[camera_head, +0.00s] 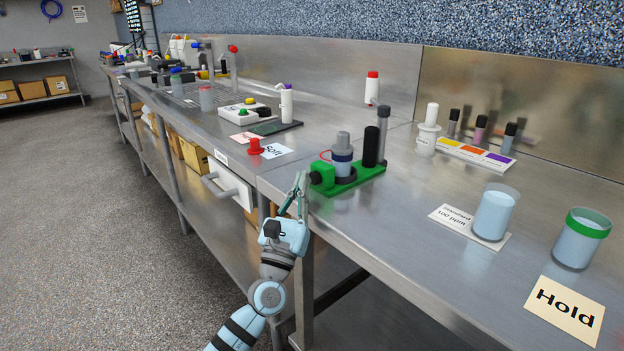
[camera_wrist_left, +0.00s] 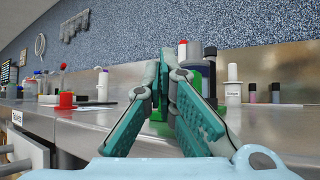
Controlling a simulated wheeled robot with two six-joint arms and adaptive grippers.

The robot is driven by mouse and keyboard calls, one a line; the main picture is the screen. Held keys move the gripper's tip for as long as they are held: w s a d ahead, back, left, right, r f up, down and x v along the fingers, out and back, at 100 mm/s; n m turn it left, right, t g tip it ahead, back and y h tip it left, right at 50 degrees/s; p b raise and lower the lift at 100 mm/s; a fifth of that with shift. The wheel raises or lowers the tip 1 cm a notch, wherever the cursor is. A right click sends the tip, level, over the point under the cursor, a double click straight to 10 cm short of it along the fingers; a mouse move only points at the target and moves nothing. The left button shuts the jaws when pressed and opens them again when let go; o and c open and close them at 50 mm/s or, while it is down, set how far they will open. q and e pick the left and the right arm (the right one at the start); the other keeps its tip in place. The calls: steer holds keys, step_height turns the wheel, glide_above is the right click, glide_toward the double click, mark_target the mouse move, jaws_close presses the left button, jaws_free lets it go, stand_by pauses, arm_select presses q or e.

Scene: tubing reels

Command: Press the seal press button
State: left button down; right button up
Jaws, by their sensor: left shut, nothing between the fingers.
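A green press-like device (camera_head: 347,180) stands near the front edge of the steel bench. It has a green block with a dark round knob (camera_head: 315,177) on its left face, a grey-capped bottle (camera_head: 342,152) and black cylinders. My left gripper (camera_head: 301,176) is shut and empty, pointing up just left of the knob at the bench edge; contact cannot be told. A white box (camera_head: 240,113) with yellow and green buttons stands farther back. No label shows which one is the seal press.
A red-capped piece (camera_head: 255,147) and a "Soft" card (camera_head: 274,149) lie left of the device. The bench front between is clear.

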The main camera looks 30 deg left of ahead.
arm_select(q)
steer(key=shift+f, duration=0.55)
steer(key=s, duration=0.1)
steer(key=s+a+p, duration=0.1)
steer(key=s, duration=0.1)
steer(key=shift+s+a, duration=0.15)
steer(key=shift+a, duration=0.15)
steer(key=shift+s+r, duration=0.1)
steer(key=shift+s, duration=0.4)
steer(key=shift+a, duration=0.1)
